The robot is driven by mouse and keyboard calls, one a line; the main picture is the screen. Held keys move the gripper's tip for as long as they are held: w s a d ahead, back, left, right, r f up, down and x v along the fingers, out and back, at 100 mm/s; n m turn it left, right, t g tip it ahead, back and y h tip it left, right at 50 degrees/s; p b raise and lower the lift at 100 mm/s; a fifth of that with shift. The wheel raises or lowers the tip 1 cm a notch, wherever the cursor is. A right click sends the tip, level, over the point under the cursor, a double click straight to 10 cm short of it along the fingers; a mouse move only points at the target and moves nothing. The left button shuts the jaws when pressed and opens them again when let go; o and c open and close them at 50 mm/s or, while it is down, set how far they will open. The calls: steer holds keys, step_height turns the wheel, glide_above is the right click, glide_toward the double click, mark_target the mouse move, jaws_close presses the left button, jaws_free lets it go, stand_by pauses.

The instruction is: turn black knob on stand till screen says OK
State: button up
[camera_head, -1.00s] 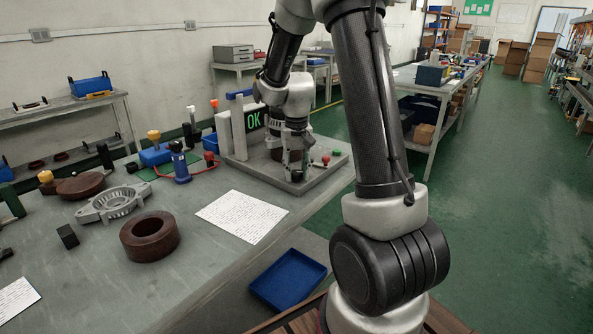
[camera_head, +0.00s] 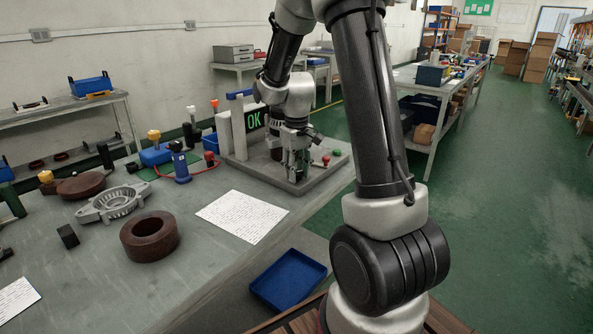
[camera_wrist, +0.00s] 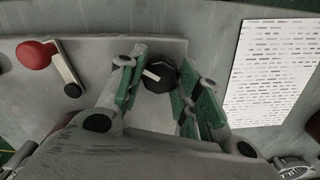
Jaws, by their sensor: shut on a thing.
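The stand (camera_head: 335,166) is a grey base at the far end of the workbench. Its screen (camera_head: 254,120) shows OK in green. The black knob (camera_wrist: 161,77), dark with a white pointer mark, shows between the fingers in the wrist view. My gripper (camera_wrist: 161,88) points down and is shut on the knob, with one green-padded finger on each side. In the head view my gripper (camera_head: 298,163) is over the front part of the stand, and its fingers hide the knob.
A red-ball lever (camera_wrist: 36,55) is beside the knob on the stand. A printed sheet (camera_head: 241,216) lies on the bench near the stand. A brown ring (camera_head: 149,237) and a grey housing (camera_head: 113,202) are farther left. A blue tray (camera_head: 289,279) is below the bench edge.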

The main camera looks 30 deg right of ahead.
steer(key=o, duration=1)
steer(key=shift+o, duration=0.2)
step_height(320, 180, up, 12)
steer(key=s+a+r+t, duration=0.2)
steer(key=s, duration=1)
steer(key=s+a+r+m+t, duration=0.1)
steer(key=s+a+r+t, duration=0.1)
steer(key=s, duration=1)
steer(key=shift+a+r, duration=0.6)
